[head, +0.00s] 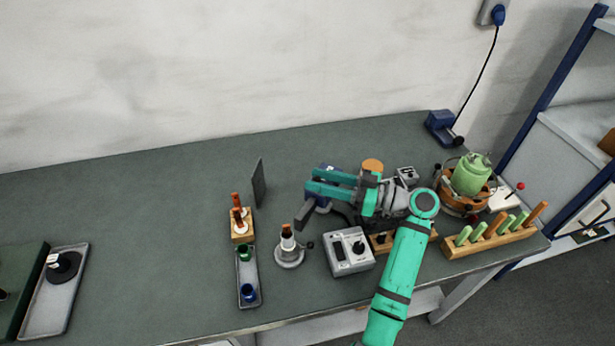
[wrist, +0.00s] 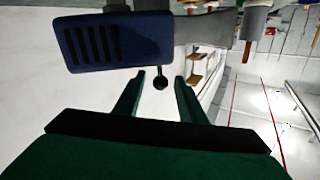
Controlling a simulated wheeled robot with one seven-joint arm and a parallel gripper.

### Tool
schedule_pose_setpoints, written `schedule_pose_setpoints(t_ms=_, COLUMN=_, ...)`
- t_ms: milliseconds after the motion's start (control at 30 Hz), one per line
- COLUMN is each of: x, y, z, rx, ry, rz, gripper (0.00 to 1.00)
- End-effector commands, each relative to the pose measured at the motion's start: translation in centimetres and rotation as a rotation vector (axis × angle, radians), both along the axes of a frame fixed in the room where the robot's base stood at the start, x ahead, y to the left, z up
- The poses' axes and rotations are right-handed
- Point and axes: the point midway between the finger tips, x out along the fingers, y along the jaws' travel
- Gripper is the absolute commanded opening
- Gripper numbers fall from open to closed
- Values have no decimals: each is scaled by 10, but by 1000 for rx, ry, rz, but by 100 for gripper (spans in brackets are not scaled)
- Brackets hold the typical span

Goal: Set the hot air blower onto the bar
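A blue box with black vent slots, apparently the hot air blower (wrist: 105,42), fills the upper left of the wrist view. A short stem with a black ball knob (wrist: 161,82) sticks out from its edge, between my finger tips in the picture. In the head view the blue body (head: 325,171) is mostly hidden by my gripper (head: 308,197). My gripper reaches left over the table, above or beside the blower. Its fingers (wrist: 158,88) are apart with nothing visibly clamped; contact with the knob is unclear. I cannot make out which part is the bar.
A grey stand (head: 289,254) and a grey dial box (head: 350,262) stand in front of my gripper. A dark upright plate (head: 259,184) is to the left. A wooden peg rack (head: 462,250) and green pot (head: 470,178) are to the right.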

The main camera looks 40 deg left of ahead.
Motion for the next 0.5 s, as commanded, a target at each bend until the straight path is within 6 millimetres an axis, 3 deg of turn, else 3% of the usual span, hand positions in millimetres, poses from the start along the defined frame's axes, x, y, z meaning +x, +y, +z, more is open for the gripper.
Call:
schedule_pose_setpoints(t_ms=200, x=7, y=-19, z=0, rx=-1, ry=1, rz=0, gripper=37)
schedule_pose_setpoints(t_ms=500, x=8, y=-22, z=0, rx=-1, ry=0, rz=1, gripper=37)
